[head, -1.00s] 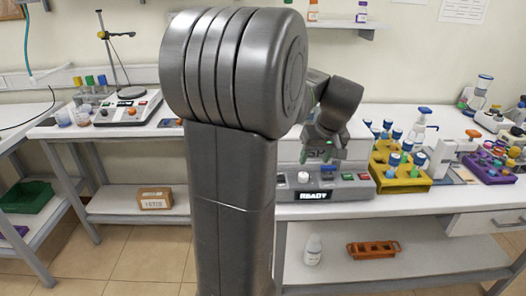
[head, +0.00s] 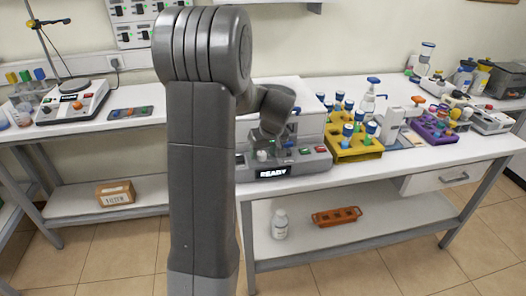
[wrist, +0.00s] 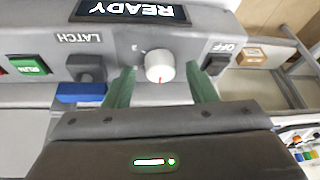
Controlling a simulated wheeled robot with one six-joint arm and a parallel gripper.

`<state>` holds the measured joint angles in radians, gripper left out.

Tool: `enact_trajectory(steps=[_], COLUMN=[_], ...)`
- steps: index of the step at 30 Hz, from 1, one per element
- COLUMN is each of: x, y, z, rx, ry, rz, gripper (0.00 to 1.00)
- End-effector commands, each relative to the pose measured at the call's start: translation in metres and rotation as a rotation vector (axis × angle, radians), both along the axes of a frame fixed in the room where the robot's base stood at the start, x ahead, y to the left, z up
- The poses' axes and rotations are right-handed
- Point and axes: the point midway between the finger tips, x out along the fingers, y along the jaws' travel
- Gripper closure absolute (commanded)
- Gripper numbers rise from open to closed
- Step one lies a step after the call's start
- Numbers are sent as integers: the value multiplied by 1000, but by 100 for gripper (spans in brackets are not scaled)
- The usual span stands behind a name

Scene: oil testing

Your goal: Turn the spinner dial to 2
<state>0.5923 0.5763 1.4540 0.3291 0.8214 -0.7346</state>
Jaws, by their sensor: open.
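The spinner dial is a small white round knob (wrist: 159,67) on a grey control box (head: 312,163) with a READY display (head: 272,173). The wrist view shows the panel upside down. My gripper (wrist: 160,72) is open, with one green finger on each side of the dial. I cannot tell whether either finger touches it. A faint mark beside the dial is too small to read. In the head view my arm hides part of the box.
A LATCH switch (wrist: 85,68), a blue part (wrist: 80,93), a green RUN button (wrist: 33,65) and an OFF switch (wrist: 216,61) are near the dial. A yellow rack (head: 355,151) with blue-capped tubes stands right of the box. A purple rack (head: 434,132) is farther right.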

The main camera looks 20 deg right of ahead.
Motion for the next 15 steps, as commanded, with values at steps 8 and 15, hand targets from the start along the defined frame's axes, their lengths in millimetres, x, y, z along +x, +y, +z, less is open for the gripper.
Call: enact_trajectory(steps=[8, 15], x=[3, 2], y=[0, 0], z=[-6, -6], rx=[-1, -1], ry=[0, 0], rz=[0, 0], gripper=[49, 74])
